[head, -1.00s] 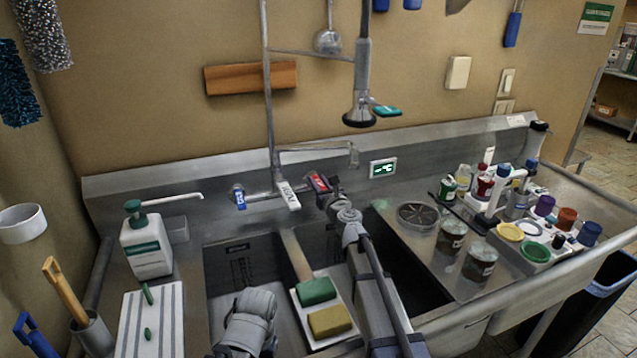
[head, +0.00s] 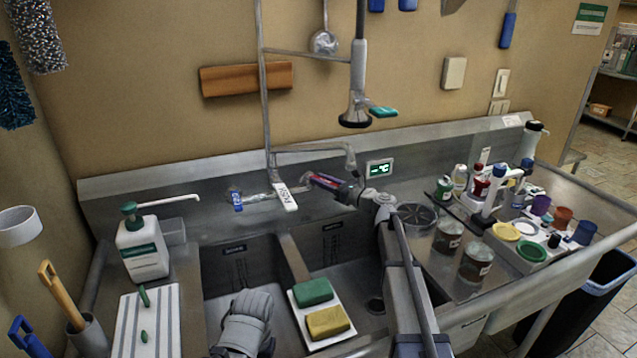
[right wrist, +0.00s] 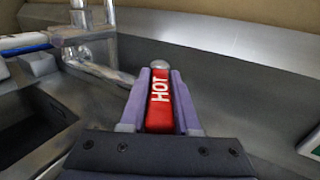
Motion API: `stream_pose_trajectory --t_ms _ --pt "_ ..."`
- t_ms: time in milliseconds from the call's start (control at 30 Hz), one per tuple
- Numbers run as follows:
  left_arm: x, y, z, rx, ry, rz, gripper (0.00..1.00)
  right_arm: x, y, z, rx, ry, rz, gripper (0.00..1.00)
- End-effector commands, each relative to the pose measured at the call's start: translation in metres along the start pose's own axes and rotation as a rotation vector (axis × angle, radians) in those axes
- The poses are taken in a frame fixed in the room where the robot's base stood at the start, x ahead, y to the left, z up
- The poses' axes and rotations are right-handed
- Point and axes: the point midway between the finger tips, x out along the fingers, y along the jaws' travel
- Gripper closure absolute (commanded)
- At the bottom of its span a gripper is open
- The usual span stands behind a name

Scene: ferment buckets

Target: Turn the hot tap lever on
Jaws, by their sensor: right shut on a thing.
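The hot tap lever (head: 324,181) is red and sits on the right side of the wall tap, pointing right, roughly along the back wall. In the right wrist view the lever (right wrist: 158,100), with white HOT lettering, lies between the two purple fingers. My right gripper (head: 340,187) is shut on it, with the arm coming in from the lower right. The blue cold lever (head: 237,200) is at the tap's left and points toward the front. Part of my left arm shows low over the left basin; its gripper cannot be made out.
A white-tagged spout part (head: 286,197) stands just left of the hot lever. The spray head (head: 355,110) hangs above. Jars (head: 476,262) stand on the right drainboard.

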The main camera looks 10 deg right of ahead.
Motion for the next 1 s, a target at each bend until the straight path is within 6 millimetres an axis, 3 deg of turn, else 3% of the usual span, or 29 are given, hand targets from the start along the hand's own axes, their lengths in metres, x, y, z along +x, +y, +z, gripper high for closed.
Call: stream_pose_trajectory --t_ms 33,500,1000 --pt "0.0 0.0 0.0 0.0 0.0 0.0 1.0 0.003 -0.009 0.0 0.0 0.0 0.039 1.0" --pt "0.0 0.0 0.0 0.0 0.0 0.0 1.0 0.005 -0.021 0.0 0.0 0.0 0.349 1.0" --pt "0.0 0.0 0.0 0.0 0.0 0.0 1.0 0.005 -0.022 0.0 0.0 0.0 0.43 1.0"
